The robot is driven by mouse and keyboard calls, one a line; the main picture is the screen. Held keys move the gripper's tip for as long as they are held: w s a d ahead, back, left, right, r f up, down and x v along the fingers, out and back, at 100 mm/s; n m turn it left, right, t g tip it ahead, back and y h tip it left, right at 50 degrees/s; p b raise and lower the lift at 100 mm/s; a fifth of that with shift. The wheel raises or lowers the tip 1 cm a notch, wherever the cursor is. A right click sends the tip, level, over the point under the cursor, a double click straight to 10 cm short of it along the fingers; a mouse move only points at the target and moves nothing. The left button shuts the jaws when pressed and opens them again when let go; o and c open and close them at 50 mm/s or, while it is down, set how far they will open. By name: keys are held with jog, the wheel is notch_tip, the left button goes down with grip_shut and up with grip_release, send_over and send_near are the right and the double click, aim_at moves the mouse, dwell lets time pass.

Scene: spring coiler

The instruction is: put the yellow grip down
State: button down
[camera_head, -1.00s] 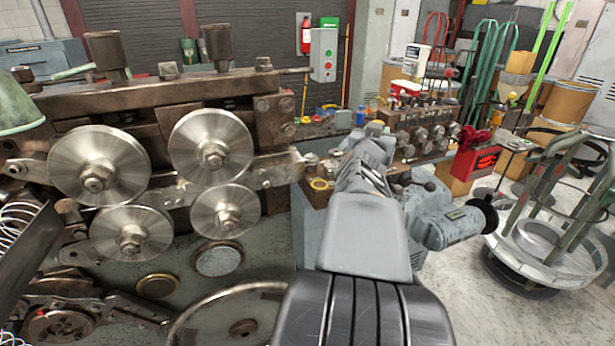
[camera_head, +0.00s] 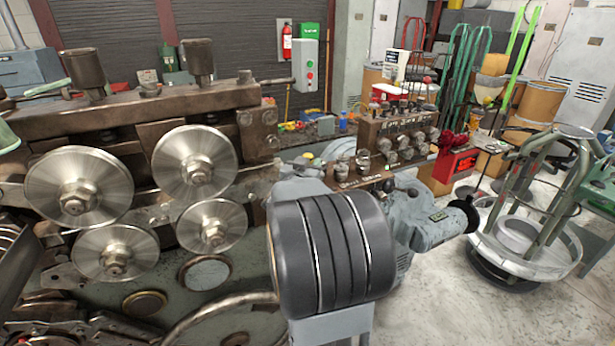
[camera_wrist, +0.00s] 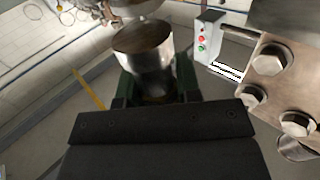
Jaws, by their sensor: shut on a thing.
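My gripper (camera_wrist: 155,95) shows in the wrist view as dark fingers beyond a broad black housing. It is shut on the yellow grip, but no yellow surface of the grip can be made out in either view. A shiny metal cylinder (camera_wrist: 147,65) with a brown top shows between the fingers; I cannot tell whether it is held or stands behind them. In the head view my own ridged arm joint hides the gripper.
The spring coiler (camera_head: 150,110) with several steel rollers fills the left. Its bolted block (camera_wrist: 275,75) is close on the right in the wrist view. A control box (camera_head: 305,62) stands behind. A round metal stand (camera_head: 525,240) is at the right, with open floor before it.

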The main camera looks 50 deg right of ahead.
jog(key=shift+w+a+f, duration=0.1)
jog(key=shift+w+f, duration=0.05)
jog(key=shift+f, duration=0.8)
jog(key=shift+w+f, duration=0.1)
jog(key=shift+f, duration=0.8)
jog(key=c, duration=0.8)
grip_release()
